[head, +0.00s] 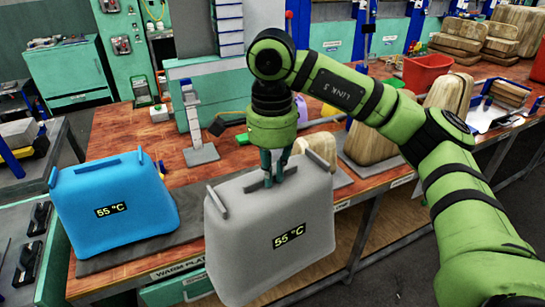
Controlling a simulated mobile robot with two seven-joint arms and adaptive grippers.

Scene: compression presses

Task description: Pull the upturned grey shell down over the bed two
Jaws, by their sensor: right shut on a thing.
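The grey shell (245,232), a boxy case with a "55 °C" display, shows in the head view at the lower middle. It is slightly tilted and overlaps the table's front edge in the picture. My right gripper (275,178) points down at its top and is shut on the bar there. Whether the shell touches the table cannot be told. Behind it to the right, padded tan forms (368,142) stand on the table; one is partly hidden by my arm. I cannot tell which is bed two. My left gripper is not in view.
A blue shell (115,205), also reading 55 °C, stands at the left on a dark plate (97,262). A grey stand (200,153) is behind. A red bin (425,73), a white tray (492,112) and stacked tan pads (460,35) lie farther right.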

